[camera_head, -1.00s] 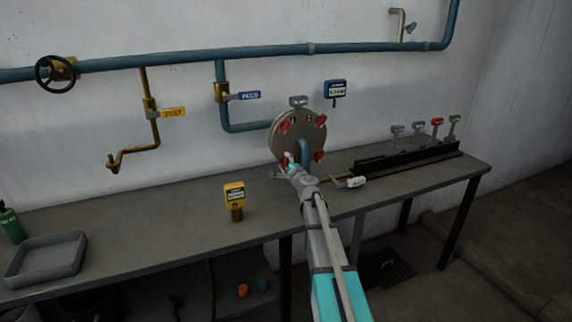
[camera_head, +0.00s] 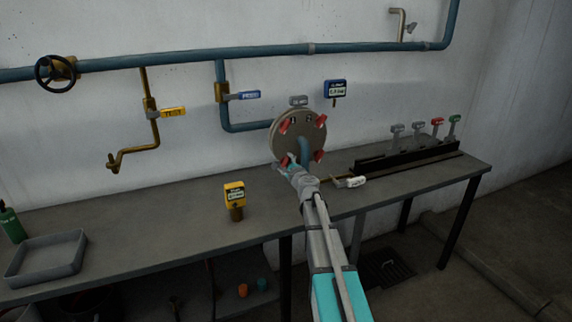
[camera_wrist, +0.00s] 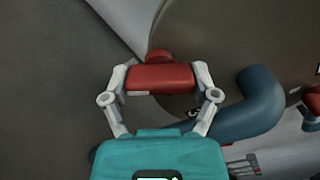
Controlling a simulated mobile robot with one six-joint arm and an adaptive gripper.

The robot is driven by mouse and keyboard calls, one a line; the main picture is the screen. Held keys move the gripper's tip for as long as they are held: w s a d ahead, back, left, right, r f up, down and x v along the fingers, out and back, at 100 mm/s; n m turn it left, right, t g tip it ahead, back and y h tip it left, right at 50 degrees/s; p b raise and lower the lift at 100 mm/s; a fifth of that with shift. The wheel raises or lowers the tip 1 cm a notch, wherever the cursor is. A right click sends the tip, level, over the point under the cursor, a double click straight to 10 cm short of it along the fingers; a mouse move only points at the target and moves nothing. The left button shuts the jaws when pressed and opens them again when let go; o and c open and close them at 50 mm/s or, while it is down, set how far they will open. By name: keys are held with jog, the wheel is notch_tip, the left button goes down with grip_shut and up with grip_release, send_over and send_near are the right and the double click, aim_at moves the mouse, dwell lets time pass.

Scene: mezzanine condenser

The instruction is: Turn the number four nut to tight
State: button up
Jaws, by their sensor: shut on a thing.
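A round metal flange cover (camera_head: 291,142) stands upright at the back of the bench, with red nuts around its face. My gripper (camera_head: 289,161) is at the lower-left red nut (camera_head: 284,161), which it partly hides in the head view. In the wrist view the gripper (camera_wrist: 160,82) is shut on this nut's red bar (camera_wrist: 160,78), one finger at each end. The bar lies nearly level across the picture. I cannot read a number beside the held nut. The other red nuts sit at the upper left (camera_head: 284,127), upper right (camera_head: 321,119) and lower right (camera_head: 318,156).
A blue pipe (camera_wrist: 255,108) bends out of the cover close to my right finger. A white-tagged valve (camera_head: 350,182) is right of my arm. A grey tray (camera_head: 48,258) is far left.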

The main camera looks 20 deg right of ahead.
jog(key=o, duration=1)
jog(key=shift+s, duration=0.15)
jog(key=s, duration=1.1)
jog(key=shift+s, duration=0.35)
